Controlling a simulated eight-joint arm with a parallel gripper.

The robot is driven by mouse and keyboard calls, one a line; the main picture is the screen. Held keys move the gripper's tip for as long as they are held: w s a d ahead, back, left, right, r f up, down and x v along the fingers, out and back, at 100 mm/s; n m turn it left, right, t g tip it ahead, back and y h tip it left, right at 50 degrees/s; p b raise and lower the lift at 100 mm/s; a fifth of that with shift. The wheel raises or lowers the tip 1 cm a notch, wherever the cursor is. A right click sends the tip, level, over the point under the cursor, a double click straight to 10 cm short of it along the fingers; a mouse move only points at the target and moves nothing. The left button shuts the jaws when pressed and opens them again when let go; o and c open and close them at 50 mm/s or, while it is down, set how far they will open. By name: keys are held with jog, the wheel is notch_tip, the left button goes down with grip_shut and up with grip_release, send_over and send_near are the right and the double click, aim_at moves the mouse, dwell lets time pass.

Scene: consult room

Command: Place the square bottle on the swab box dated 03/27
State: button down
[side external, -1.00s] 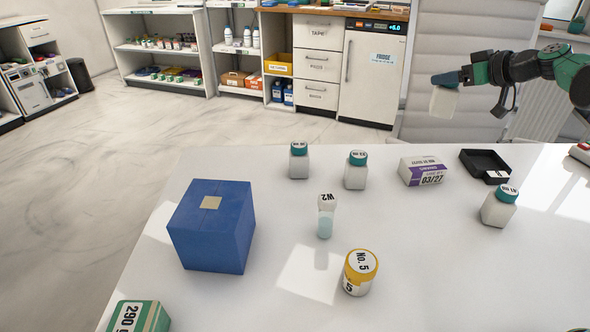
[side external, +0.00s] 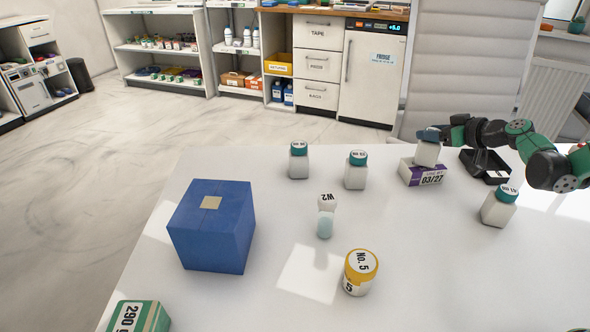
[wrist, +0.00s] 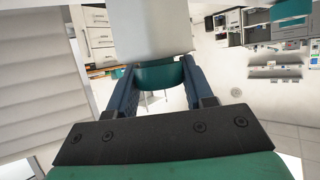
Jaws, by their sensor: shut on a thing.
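The square bottle (side external: 427,154) has a white body and shows right over the swab box dated 03/27 (side external: 432,178), a white and purple box on the table. I cannot tell whether the bottle's base touches the box top. My gripper (side external: 432,134) is shut on the bottle's cap end, above the box. In the wrist view the white bottle body (wrist: 151,28) and its teal cap (wrist: 158,75) show between the two fingers. The bottle looks about upright.
A black tray (side external: 484,167) lies just right of the box. Teal-capped white bottles stand at right (side external: 497,208) and left (side external: 356,171); another (side external: 299,161) is farther left. A clear vial (side external: 325,217), yellow-lidded jar (side external: 359,273) and blue box (side external: 212,228) stand nearer.

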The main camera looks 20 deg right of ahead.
jog(key=shift+f, duration=0.1)
jog(key=shift+c, duration=1.7)
grip_release()
jog(key=shift+s+r, duration=0.3)
jog(key=v, duration=1.1)
jog(key=s+a+g, duration=0.2)
jog(key=a, duration=0.6)
jog(key=s+a+m+g+h, duration=0.1)
jog(key=s+a+g, duration=0.2)
jog(key=a, duration=0.6)
jog(key=shift+s+f+g, duration=0.25)
jog(key=shift+f+g, duration=0.05)
jog(key=shift+f, duration=0.05)
